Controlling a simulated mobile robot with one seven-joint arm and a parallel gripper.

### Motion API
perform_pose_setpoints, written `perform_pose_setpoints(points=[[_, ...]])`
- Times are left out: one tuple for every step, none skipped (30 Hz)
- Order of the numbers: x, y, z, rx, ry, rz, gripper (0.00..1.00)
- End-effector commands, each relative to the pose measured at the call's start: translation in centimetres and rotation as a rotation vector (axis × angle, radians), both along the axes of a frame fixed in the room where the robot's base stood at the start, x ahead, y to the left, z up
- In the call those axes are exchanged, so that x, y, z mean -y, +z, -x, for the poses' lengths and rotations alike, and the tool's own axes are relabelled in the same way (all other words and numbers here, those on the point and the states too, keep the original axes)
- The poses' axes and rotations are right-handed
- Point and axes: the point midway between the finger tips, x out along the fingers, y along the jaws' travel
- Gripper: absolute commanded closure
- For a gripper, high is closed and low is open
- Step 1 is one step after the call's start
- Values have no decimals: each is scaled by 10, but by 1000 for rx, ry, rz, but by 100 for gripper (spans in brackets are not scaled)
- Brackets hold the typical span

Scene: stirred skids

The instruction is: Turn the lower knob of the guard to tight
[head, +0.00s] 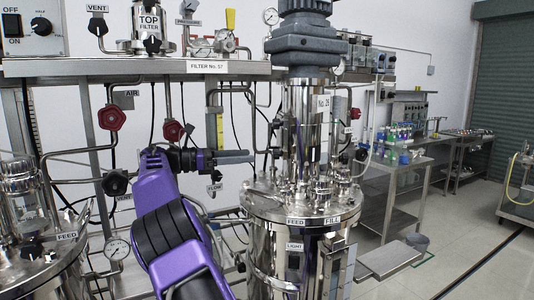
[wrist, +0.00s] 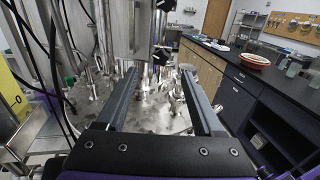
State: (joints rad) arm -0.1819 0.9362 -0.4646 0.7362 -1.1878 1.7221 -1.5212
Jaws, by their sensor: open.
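The guard appears to be the shiny steel housing (head: 293,120) around the mixer shaft, below the grey motor and beside a "No. 26" tag. It stands upright on the steel vessel lid (head: 262,205). In the wrist view the housing (wrist: 130,32) rises at top centre. A small dark part (wrist: 162,54), possibly the lower knob, shows at its right, between and beyond my fingertips; I cannot make out its setting. My gripper (head: 251,156) points right toward the housing, left of it and above the lid. In the wrist view my gripper (wrist: 158,72) is open, with nothing between its fingers.
Steel fittings (head: 318,187) crowd the lid close below my fingers. Pipes with red valve handles (head: 112,117) and a shelf labelled "FILTER No. 57" (head: 205,67) are behind my arm. A steel table with bottles (head: 400,160) stands at the right. Floor beyond it is mostly clear.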

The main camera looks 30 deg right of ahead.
Motion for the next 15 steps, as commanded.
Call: perform_pose_setpoints(points=[[3,1,0,-8,0,8,31],[6,2,1,-10,0,10,31],[10,2,2,-10,-1,9,31],[14,2,3,-9,-1,8,31],[19,2,5,-9,0,7,31],[25,2,7,-8,-1,7,31],[30,2,8,-8,-2,6,31],[35,2,10,-8,-1,6,31],[41,2,11,-8,0,6,31],[45,1,13,-8,-1,6,31],[50,1,14,-8,0,6,31],[55,1,15,-7,0,6,31],[58,1,16,-7,0,6,31],[61,1,17,-7,0,6,31],[64,1,18,-7,1,6,31]])
